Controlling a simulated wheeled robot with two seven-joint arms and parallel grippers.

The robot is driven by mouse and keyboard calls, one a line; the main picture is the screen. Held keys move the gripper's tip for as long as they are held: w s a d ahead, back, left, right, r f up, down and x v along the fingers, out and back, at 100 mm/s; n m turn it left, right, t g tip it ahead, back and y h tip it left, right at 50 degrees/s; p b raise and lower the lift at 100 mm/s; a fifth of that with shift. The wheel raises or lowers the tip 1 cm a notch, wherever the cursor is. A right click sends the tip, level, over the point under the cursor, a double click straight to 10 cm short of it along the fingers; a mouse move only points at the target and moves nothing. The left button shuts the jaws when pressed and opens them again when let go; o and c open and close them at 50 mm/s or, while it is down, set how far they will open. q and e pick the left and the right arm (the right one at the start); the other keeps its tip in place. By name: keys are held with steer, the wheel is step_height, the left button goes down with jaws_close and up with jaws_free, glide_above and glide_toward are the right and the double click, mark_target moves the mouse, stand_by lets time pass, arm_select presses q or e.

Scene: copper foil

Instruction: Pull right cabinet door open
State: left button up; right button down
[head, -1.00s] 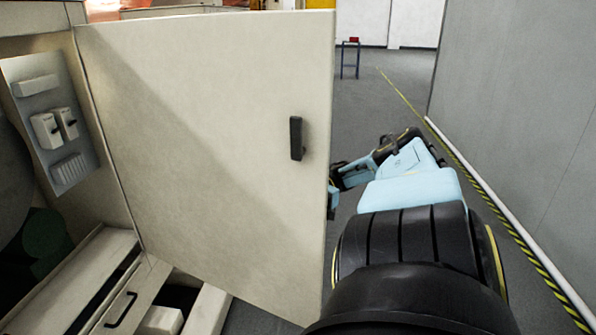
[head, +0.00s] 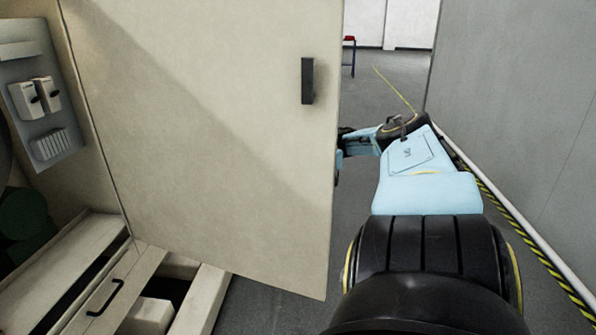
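The right cabinet door (head: 210,140) is a large beige panel, swung open and filling the middle of the head view. Its dark handle (head: 307,81) sits near the door's right edge. My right arm comes in from the lower right and reaches past that edge. Its far end goes behind the door, so the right gripper's fingers are hidden. I cannot tell whether the arm touches the door. My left gripper is not in view.
The cabinet interior at left shows a grey panel with switches (head: 40,95). Below is a drawer front with a dark handle (head: 105,297). A grey wall (head: 520,100) with yellow-black floor striping stands at right. Grey floor (head: 385,85) lies open beyond, with a red-topped stool (head: 349,55).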

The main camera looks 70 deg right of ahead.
steer(key=shift+w+d+r, duration=0.15)
steer(key=shift+w+r, duration=0.05)
steer(key=shift+r, duration=0.05)
steer(key=c, duration=1.9)
jaws_free()
steer(key=o, duration=0.4)
steer(key=shift+c, duration=0.2)
steer(key=shift+f, duration=0.15)
